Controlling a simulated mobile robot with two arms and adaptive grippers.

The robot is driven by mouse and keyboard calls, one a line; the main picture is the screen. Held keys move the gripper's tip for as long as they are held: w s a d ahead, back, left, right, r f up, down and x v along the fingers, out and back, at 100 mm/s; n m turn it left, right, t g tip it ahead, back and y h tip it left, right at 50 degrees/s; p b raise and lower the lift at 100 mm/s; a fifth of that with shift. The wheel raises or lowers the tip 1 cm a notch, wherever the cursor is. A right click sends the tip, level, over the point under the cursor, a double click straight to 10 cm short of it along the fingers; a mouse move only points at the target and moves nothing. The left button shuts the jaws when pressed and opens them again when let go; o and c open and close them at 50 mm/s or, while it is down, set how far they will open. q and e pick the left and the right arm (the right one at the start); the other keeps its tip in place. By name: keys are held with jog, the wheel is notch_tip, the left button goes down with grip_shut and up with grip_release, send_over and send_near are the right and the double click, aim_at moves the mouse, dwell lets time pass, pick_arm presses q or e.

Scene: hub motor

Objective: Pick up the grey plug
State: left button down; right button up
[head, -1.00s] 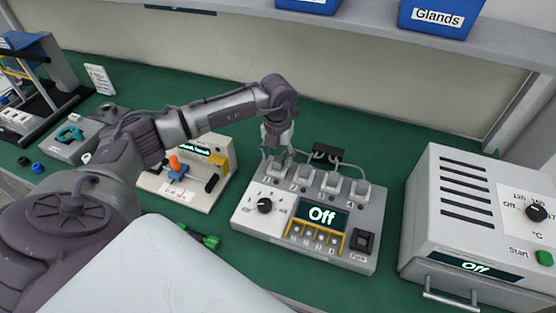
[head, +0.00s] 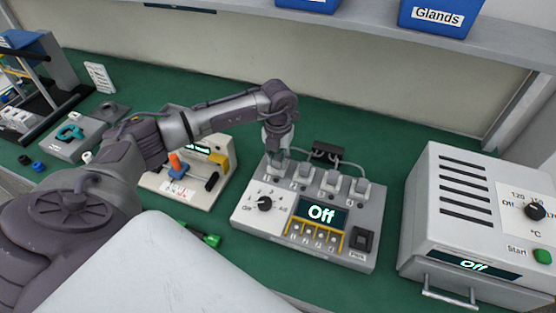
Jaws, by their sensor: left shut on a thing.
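A light grey control box (head: 245,222) with a dial and a screen reading "Off" stands on the green bench. A row of grey plugs runs along its back edge; three show clearly, such as the right one (head: 360,188). My left gripper (head: 277,152) points down over the left end of this row. It is shut on the leftmost grey plug (head: 276,165), which is partly hidden by the fingers. The plug appears to be still at its place on the box; I cannot tell whether it is lifted at all. My right gripper is out of view.
A black block (head: 325,151) with grey cables sits behind the box. A white oven-like unit (head: 465,220) stands at right. A cream tester (head: 170,190) with an orange knob stands left, beneath my forearm. Blue bins (head: 436,18) sit on the shelf above.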

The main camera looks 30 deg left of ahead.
aim_at(280, 159)
pick_arm(q)
jog(key=shift+r, duration=0.15)
jog(key=shift+r, duration=0.25)
jog(key=r+b, duration=0.1)
jog(key=r, duration=0.2)
jog(key=shift+d+r+b, duration=0.3)
jog(key=shift+d+b, duration=0.1)
jog(key=s+d+r+b, duration=0.2)
jog(key=d+r, duration=0.4)
jog(key=d, duration=0.4)
jog(key=shift+s+d+r, duration=0.2)
jog(key=shift+s+r, duration=0.15)
jog(key=shift+s, duration=0.3)
